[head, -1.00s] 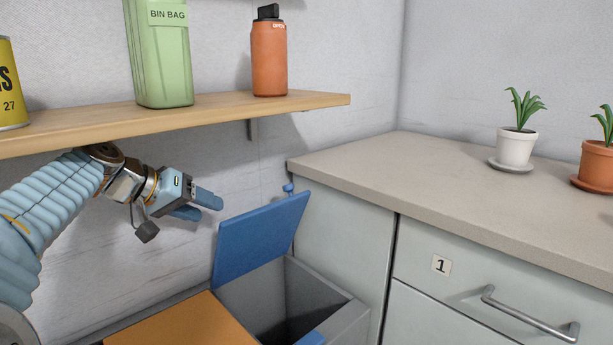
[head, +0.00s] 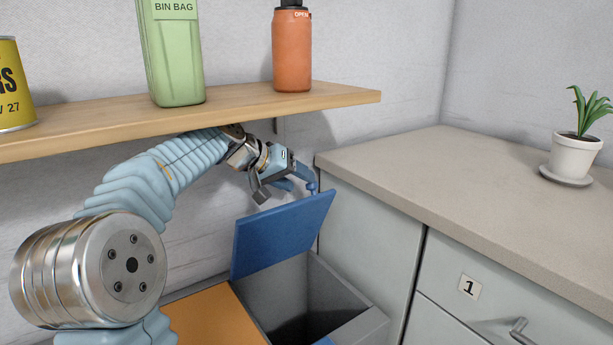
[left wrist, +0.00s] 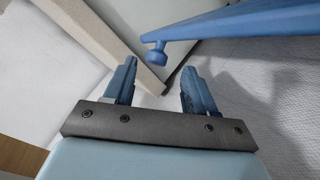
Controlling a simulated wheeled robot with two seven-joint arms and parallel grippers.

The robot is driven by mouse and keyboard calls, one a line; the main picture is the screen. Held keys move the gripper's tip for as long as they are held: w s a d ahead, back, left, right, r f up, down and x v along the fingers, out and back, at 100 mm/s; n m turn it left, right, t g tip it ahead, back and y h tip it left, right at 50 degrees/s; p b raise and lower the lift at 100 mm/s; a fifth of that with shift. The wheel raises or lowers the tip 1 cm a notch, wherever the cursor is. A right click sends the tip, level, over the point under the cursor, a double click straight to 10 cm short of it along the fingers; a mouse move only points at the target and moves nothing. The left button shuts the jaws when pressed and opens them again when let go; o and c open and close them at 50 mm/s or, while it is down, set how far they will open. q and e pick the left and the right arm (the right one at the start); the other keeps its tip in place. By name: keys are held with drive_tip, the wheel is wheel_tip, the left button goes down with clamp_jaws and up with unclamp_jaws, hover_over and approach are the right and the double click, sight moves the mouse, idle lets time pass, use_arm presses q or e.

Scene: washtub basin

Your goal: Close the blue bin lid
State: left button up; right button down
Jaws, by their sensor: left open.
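The blue bin lid (head: 283,235) stands raised and tilted over the open grey bin (head: 355,315) in the head view. A small blue knob (head: 311,187) sticks out behind the lid's upper right edge. My left gripper (head: 297,182) is open and empty, behind the lid's top edge and close to the knob. In the left wrist view, the lid (left wrist: 245,22) crosses the upper right and the knob (left wrist: 154,58) lies just beyond the space between my open fingertips (left wrist: 158,72). My right gripper is not in view.
A wooden shelf (head: 225,116) runs above my left arm, holding a green bin-bag box (head: 172,55) and an orange bottle (head: 292,50). A grey counter (head: 440,170) stands right of the bin. An orange lid (head: 212,318) lies left of the opening.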

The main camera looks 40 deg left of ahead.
use_arm(q)
drive_tip(key=shift+r+x, duration=0.2)
drive_tip(key=shift+x, duration=1.75)
drive_tip(key=shift+w, duration=0.15)
clamp_jaws()
